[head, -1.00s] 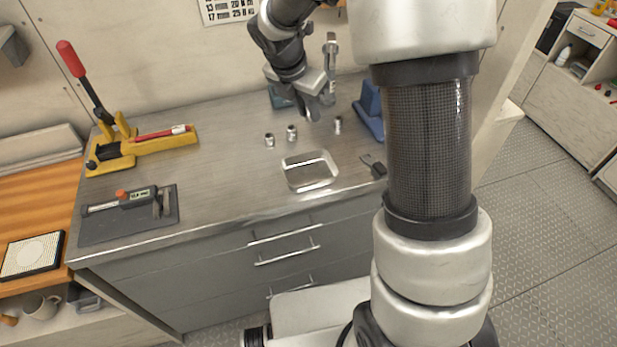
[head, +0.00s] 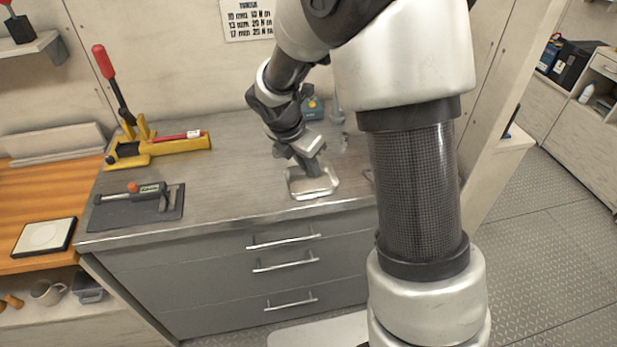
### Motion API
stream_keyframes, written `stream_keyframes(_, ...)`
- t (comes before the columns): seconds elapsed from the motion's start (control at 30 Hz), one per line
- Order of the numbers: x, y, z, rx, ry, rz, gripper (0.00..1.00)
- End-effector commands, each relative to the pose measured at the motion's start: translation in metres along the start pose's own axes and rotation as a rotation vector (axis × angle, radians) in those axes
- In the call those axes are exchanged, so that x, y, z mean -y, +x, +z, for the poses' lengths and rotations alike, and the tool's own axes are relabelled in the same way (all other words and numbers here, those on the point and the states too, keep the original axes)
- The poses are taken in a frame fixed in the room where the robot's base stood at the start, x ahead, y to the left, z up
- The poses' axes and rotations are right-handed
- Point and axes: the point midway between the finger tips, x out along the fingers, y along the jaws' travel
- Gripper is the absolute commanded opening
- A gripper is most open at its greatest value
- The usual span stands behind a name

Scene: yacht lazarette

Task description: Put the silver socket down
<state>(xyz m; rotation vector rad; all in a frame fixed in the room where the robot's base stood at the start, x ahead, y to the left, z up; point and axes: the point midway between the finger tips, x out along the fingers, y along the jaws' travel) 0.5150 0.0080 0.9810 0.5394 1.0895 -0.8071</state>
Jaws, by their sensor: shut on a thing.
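My gripper (head: 318,186) points down over the small silver tray (head: 293,190) near the front edge of the grey workbench. Its fingers are shut, with the tips at or just above the tray's inside. The silver socket between them is too small and too hidden by the fingers to make out. I cannot tell whether it touches the tray floor.
A socket-like piece (head: 345,141) stands behind on the bench, right of the arm. A yellow press with a red handle (head: 150,146) and a dark mat with a digital tool (head: 137,207) lie to the left. The bench between is clear.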

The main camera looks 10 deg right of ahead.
Motion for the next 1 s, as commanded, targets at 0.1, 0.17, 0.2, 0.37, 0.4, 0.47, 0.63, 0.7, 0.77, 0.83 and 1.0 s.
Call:
stream_keyframes(0.1, 0.001, 0.015, -0.007, -0.002, -0.001, -0.003, 0.0)
stream_keyframes(0.17, 0.001, 0.023, -0.01, -0.001, -0.002, -0.003, 0.0)
stream_keyframes(0.2, 0.0, 0.028, -0.012, -0.001, -0.002, -0.002, 0.0)
stream_keyframes(0.37, 0.0, 0.032, -0.013, 0.0, 0.0, 0.0, 0.0)
stream_keyframes(0.4, 0.0, 0.032, -0.013, 0.0, 0.0, 0.0, 0.0)
stream_keyframes(0.47, 0.0, 0.032, -0.013, 0.0, 0.0, 0.0, 0.0)
stream_keyframes(0.63, 0.0, 0.036, -0.015, -0.001, 0.0, 0.0, 0.0)
stream_keyframes(0.7, 0.0, 0.035, -0.015, -0.001, 0.0, 0.0, 0.3)
stream_keyframes(0.77, 0.0, 0.035, -0.015, -0.001, 0.0, 0.0, 0.37)
stream_keyframes(0.83, 0.0, 0.035, -0.014, -0.001, 0.0, 0.0, 0.37)
stream_keyframes(1.0, 0.0, 0.035, -0.014, 0.0, 0.0, 0.0, 0.37)
